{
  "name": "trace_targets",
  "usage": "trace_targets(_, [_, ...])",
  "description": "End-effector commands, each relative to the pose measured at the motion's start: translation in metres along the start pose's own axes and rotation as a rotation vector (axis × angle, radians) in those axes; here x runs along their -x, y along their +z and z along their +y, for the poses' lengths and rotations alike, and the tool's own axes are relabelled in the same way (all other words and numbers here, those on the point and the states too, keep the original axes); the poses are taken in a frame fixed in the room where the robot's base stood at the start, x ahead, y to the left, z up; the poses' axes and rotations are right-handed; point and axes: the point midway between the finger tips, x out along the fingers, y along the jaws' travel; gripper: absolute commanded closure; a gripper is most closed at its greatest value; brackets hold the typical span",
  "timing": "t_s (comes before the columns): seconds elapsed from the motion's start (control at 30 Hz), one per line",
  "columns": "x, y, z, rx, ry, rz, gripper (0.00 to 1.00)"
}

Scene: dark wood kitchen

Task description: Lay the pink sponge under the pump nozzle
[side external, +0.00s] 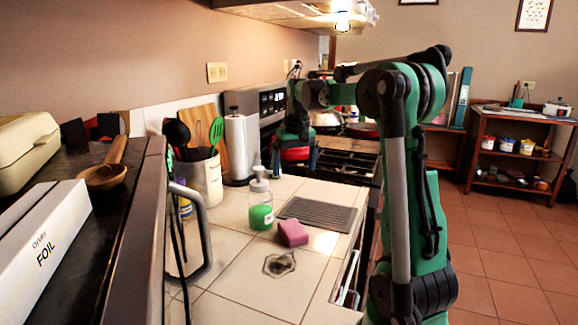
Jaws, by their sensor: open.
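The pink sponge (293,233) lies on the white tiled counter, at the front left corner of a grey ribbed mat. The pump bottle (261,206), clear with green liquid and a pale pump top, stands upright just left of the sponge and slightly behind it. I cannot make out which way its nozzle points. My gripper (293,172) is open above the far part of the counter, behind the bottle and sponge and apart from both. Its fingertips are small and partly unclear here.
A paper towel roll (236,150) and a utensil crock (204,180) stand behind and left of the bottle. The grey ribbed mat (318,214) lies right of it. A stove (345,150) is at the back.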

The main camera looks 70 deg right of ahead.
Motion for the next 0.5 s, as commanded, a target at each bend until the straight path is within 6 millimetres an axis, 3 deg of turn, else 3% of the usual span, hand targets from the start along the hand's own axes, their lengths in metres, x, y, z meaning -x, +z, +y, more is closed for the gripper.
trace_targets(0.5, [-0.102, 0.011, 0.000, 0.000, 0.000, 0.004, 0.00])
